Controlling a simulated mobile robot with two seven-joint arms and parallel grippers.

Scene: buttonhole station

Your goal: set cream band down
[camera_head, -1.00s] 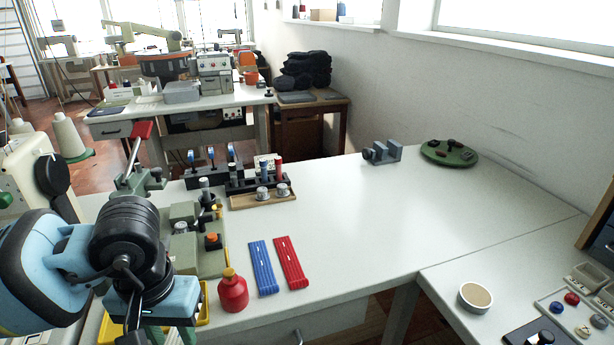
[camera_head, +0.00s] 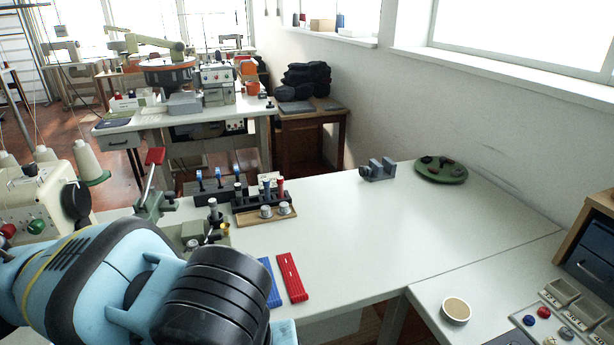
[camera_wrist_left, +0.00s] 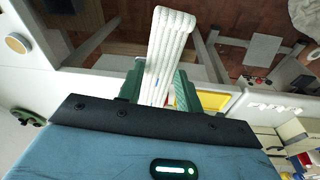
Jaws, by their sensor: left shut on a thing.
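The cream band (camera_wrist_left: 169,50) shows in the left wrist view as a pale ribbed strip. My left gripper (camera_wrist_left: 155,92), with green fingers, is shut on one end of it, and the other end sticks out beyond the fingertips. In the head view my own arm hides the left gripper and the cream band. A red band (camera_head: 291,277) lies flat on the white table (camera_head: 370,235). A blue band (camera_head: 273,289) lies beside it on the left, partly covered by my arm. My right gripper is in neither view.
A wooden tray (camera_head: 265,215) with spools stands behind the bands. A grey metal block (camera_head: 378,170) and a green disc (camera_head: 441,170) stand at the back. A round cup (camera_head: 456,310) stands on the right-hand table. The table's middle is clear. A yellow tray (camera_wrist_left: 213,101) shows in the wrist view.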

